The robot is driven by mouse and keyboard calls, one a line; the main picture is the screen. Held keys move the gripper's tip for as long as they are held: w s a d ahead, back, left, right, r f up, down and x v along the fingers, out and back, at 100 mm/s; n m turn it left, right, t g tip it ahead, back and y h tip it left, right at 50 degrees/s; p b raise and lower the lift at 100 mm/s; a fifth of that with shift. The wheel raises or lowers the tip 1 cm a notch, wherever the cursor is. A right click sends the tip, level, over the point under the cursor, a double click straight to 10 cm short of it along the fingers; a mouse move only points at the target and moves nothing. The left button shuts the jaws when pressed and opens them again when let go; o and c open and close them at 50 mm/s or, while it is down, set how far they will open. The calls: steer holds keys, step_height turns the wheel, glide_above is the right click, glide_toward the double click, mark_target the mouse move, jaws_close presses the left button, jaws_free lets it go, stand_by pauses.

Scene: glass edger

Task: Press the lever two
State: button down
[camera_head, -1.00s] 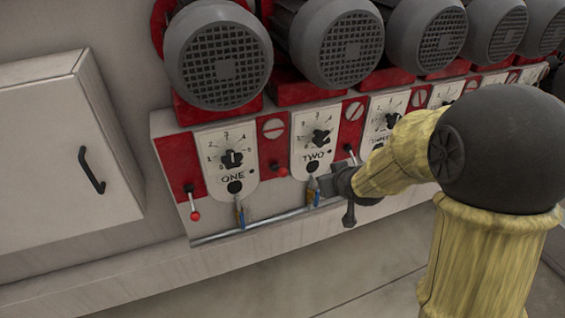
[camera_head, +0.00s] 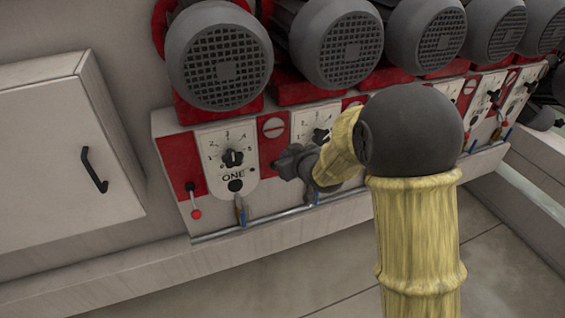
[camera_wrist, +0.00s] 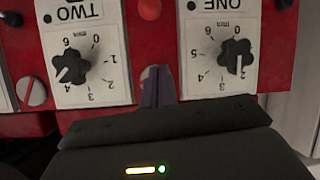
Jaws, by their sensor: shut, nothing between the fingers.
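The lever between the ONE dial plate (camera_head: 228,150) and the TWO dial plate (camera_head: 303,125) shows as a red ball knob (camera_wrist: 149,9) at the top of the wrist view, where the panel appears upside down. In the head view my gripper and wrist hide that lever. My gripper (camera_wrist: 158,75) is shut and empty, its narrow fingers pointing at the red strip between the two dials. The fingertips are apart from the red knob in the picture; I cannot tell their gap to the panel. In the head view my gripper (camera_head: 285,165) is in front of this strip.
Another red-knobbed lever (camera_head: 196,213) hangs left of the ONE plate. Grey motors (camera_head: 228,70) sit above the panel. A pipe (camera_head: 270,220) with small valves runs below it. A white cabinet (camera_head: 60,160) stands left. The floor in front is clear.

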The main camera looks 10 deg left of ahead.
steer(key=shift+w+a+f+p, duration=0.35)
steer(key=shift+w+f+p, duration=0.25)
steer(key=shift+f, duration=0.45)
steer(key=shift+w+a+f+p, duration=0.35)
steer(key=shift+w+f+p, duration=0.25)
steer(key=shift+f, duration=0.45)
steer(key=shift+w+a+f+p, duration=0.35)
steer(key=shift+w+f+p, duration=0.25)
steer(key=shift+f, duration=0.45)
steer(key=shift+f+b, duration=0.2)
steer(key=shift+b, duration=0.35)
